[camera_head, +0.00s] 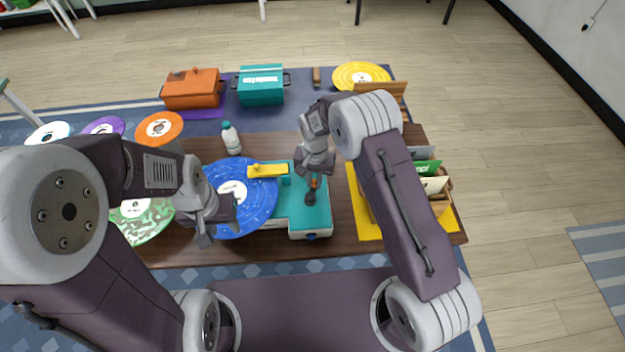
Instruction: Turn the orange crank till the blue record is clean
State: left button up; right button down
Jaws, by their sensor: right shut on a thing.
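The blue record (255,211) lies flat on the teal record cleaner (309,219), with pale flecks on its surface. A yellow arm (267,170) reaches over the record's upper right part. The orange crank (314,183) stands on the right part of the cleaner; only a little of it shows below my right gripper. My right gripper (314,174) is shut on the crank from above. My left gripper (219,232) is at the left edge of the record; the picture does not show clearly whether its fingers are apart or touching the record.
A bottle (231,138) stands behind the record. Orange (193,90) and teal (261,86) boxes stand at the back. Purple (104,126), orange (159,128) and green (150,222) records are at the left. A crate of sleeves (436,186) stands on a yellow mat (364,222) at the right.

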aim_at(315, 180)
jog(key=shift+d+m, duration=0.1)
jog(key=shift+m, duration=0.2)
dwell(0.4)
jog(key=c, duration=1.3)
grip_release()
jog(key=shift+s, duration=0.1)
jog(key=shift+c, duration=0.2)
jog(key=shift+r, duration=0.1)
notch_tip(315, 180, up, 9)
jog(key=shift+f+b, duration=0.1)
jog(key=shift+b, duration=0.4)
